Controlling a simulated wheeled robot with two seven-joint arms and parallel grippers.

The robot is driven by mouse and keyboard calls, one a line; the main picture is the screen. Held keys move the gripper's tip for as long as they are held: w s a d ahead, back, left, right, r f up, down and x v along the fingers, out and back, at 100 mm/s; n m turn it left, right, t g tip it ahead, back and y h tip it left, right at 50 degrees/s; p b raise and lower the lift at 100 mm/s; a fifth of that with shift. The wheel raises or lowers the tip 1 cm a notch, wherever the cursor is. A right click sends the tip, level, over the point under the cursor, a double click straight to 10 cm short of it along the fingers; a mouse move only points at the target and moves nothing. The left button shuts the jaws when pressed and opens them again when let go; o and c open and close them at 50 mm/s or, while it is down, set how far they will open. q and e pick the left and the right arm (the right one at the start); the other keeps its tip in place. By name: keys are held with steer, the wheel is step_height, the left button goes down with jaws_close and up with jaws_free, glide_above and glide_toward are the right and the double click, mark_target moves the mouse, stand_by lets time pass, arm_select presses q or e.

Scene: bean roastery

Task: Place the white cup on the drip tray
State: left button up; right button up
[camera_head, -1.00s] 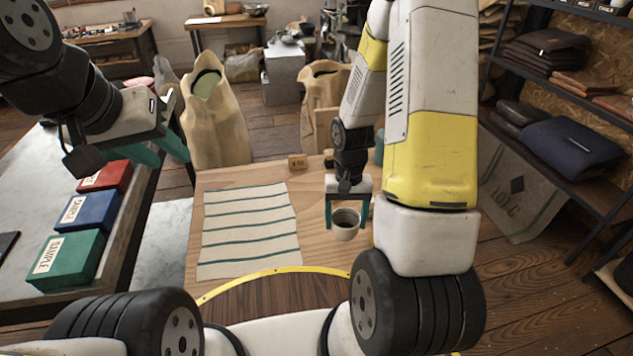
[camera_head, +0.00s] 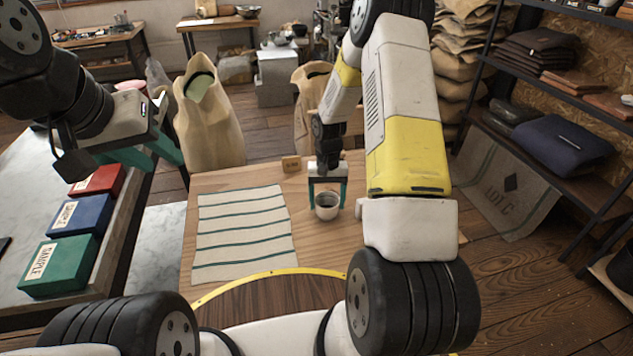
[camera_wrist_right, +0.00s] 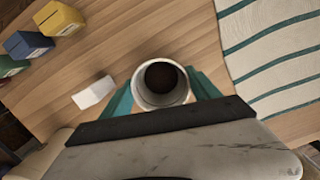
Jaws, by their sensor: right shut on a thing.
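The white cup (camera_head: 327,214), with a dark inside, is upright between the fingers of my right gripper (camera_head: 328,203), over the wooden table. In the right wrist view the cup (camera_wrist_right: 160,104) sits between the teal fingers, its opening facing the camera. I cannot tell whether its base touches the table. My left gripper (camera_head: 146,154) is at the left, beside the sample boxes, with its teal fingers apart and nothing seen between them. I cannot make out a drip tray in either view.
A striped cloth (camera_head: 240,234) lies left of the cup on the wooden table (camera_head: 270,178). A small wooden block (camera_head: 291,163) stands near the far edge. The right wrist view shows a white card (camera_wrist_right: 93,92) and yellow (camera_wrist_right: 60,18), blue (camera_wrist_right: 27,45) and green blocks.

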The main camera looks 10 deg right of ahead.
steer(key=shift+f, duration=0.1)
steer(key=o, duration=1.6)
